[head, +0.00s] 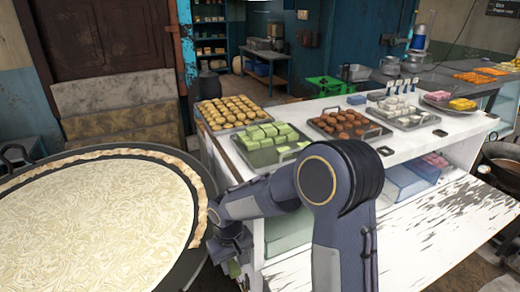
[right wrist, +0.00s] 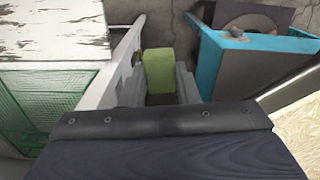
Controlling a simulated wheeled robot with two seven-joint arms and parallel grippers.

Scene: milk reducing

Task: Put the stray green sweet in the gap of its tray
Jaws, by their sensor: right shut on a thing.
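The stray green sweet (right wrist: 158,70) is a pale green block standing between the two fingers of my right gripper (right wrist: 158,88), which is shut on it. In the head view the right gripper (head: 234,258) hangs low, left of the white counter and below its top, beside the big pan. Only a bit of the held sweet (head: 234,269) shows there. The tray of green sweets (head: 264,158) lies on the counter's near left part, above and right of the gripper. I cannot clearly make out its gap. My left gripper is out of view.
The white counter (head: 388,153) also bears a tray of yellow sweets (head: 229,112) behind and a tray of brown sweets (head: 345,124) to the right. A wide pan of creamy milk (head: 90,220) fills the left. My right forearm crosses in front of the counter.

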